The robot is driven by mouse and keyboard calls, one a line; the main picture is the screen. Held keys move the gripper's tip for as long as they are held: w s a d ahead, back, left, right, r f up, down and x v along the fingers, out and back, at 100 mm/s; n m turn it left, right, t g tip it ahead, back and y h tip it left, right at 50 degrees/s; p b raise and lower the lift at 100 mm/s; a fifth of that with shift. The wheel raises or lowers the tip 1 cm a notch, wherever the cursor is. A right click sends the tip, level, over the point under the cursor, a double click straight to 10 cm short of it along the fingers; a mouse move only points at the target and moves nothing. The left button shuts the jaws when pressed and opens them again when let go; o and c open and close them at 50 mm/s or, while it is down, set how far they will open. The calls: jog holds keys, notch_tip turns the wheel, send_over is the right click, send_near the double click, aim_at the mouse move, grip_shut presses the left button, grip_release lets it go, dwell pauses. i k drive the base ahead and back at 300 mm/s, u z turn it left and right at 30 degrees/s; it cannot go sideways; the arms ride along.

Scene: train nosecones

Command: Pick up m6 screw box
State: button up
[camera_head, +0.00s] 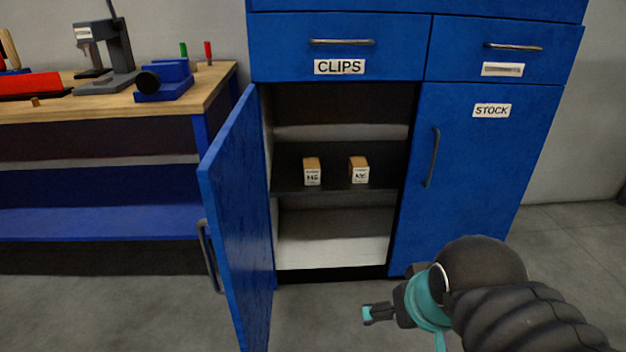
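Two small brown boxes with white front labels stand side by side on the middle shelf (335,190) of the open blue cabinet. The left box (312,171) seems to read M6, but the print is small. The label of the right box (359,170) is too blurred to read surely. My gripper (368,314) is at the lower right, in front of and below the cabinet, apart from both boxes. It points left and shows teal fingertips. I cannot see whether its fingers are apart; nothing shows held in it.
The left cabinet door (238,220) stands open toward me, left of the opening. The right door (480,170), marked STOCK, is shut. The CLIPS drawer (340,45) above is shut. A workbench (210,85) with tools stands left. Grey floor in front is clear.

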aim_at(358, 166)
jog(key=z, duration=1.75)
jog(key=i, duration=1.4)
jog(key=u, duration=1.8)
